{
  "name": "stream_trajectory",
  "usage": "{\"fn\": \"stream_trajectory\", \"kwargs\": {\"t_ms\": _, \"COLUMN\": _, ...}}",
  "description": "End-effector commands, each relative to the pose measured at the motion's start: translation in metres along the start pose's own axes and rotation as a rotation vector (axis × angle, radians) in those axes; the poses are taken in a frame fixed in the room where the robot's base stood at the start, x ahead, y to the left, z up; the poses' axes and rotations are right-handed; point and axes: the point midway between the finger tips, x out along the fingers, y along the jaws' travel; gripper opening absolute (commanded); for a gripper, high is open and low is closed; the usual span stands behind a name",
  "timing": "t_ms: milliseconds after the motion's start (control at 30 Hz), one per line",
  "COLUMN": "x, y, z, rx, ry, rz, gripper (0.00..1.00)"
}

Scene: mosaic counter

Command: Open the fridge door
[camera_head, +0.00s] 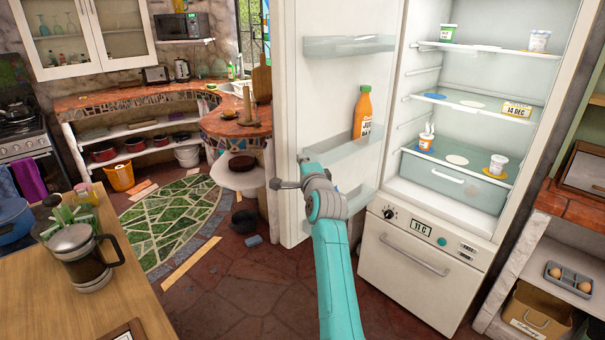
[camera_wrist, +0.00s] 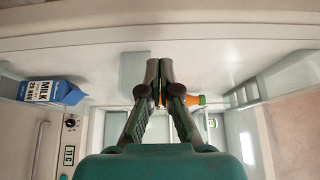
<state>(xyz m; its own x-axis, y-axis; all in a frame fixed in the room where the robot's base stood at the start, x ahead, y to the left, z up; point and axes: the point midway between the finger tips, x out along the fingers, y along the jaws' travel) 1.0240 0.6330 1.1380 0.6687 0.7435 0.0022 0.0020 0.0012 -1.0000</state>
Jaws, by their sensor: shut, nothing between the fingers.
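The fridge (camera_head: 395,262) stands right of centre in the head view, with its interior shelves exposed. Its white door (camera_head: 325,18) is swung wide open to the left, its inner side and door shelves showing. My turquoise arm reaches up in front of the door. My gripper (camera_head: 274,184) points left across the door's lower part, close to its outer edge; I cannot tell whether it touches. In the wrist view my gripper (camera_wrist: 159,62) is shut with fingertips together and nothing between them. The door handle is not visible.
An orange juice bottle (camera_head: 362,112) stands on a door shelf (camera_head: 345,153). Small tubs sit on the fridge shelves. A milk carton (camera_wrist: 55,91) shows in the wrist view. A wooden table (camera_head: 150,318) with a French press (camera_head: 85,262) is at lower left. Floor between is mostly clear.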

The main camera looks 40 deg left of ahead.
Motion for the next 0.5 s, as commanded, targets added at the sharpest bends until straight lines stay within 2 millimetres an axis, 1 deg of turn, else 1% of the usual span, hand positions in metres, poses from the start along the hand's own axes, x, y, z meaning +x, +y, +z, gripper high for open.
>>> {"fn": "stream_trajectory", "kwargs": {"t_ms": 100, "x": -0.017, "y": 0.002, "z": 0.005, "rx": 0.0, "ry": 0.0, "rz": 0.0, "gripper": 0.0}}
{"fn": "stream_trajectory", "kwargs": {"t_ms": 300, "x": -0.042, "y": 0.001, "z": 0.011, "rx": 0.0, "ry": 0.0, "rz": 0.001, "gripper": 0.0}}
{"fn": "stream_trajectory", "kwargs": {"t_ms": 500, "x": -0.058, "y": 0.001, "z": 0.015, "rx": 0.0, "ry": -0.001, "rz": 0.001, "gripper": 0.0}}
